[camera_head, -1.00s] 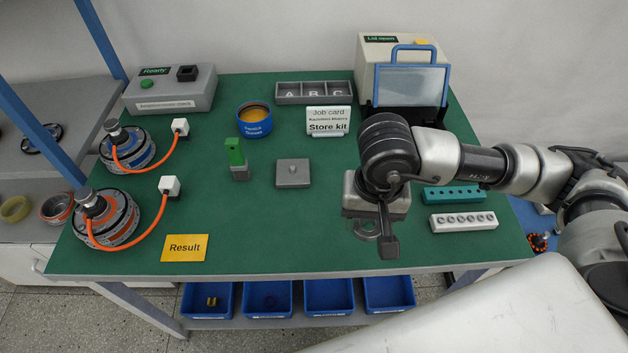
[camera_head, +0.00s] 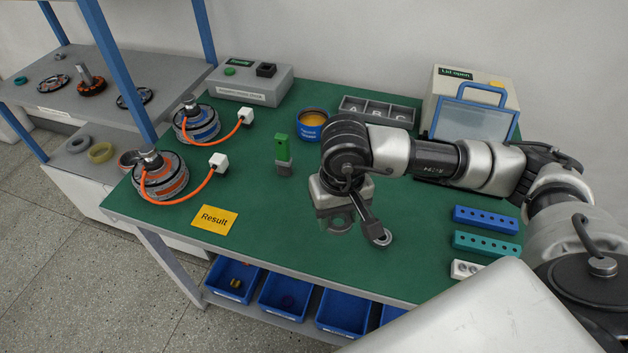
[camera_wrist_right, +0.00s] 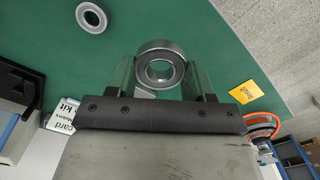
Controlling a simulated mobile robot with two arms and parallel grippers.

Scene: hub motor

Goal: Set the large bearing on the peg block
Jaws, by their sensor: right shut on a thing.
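My right gripper (camera_head: 338,212) is shut on the large bearing, a grey metal ring, above the bench. In the right wrist view the large bearing (camera_wrist_right: 160,47) sits between the two fingers, its open face toward the camera. The grey peg block is hidden in the head view behind my right gripper and wrist. A pale grey patch (camera_wrist_right: 144,94) just under the bearing in the wrist view may be part of it. I cannot tell whether bearing and block touch. My left gripper is not in view.
A green block on a grey base (camera_head: 283,152) and a blue tin (camera_head: 311,131) stand left of my arm. A three-compartment tray (camera_head: 376,112) and a lidded box (camera_head: 470,95) are behind. Hole strips (camera_head: 486,219) lie right.

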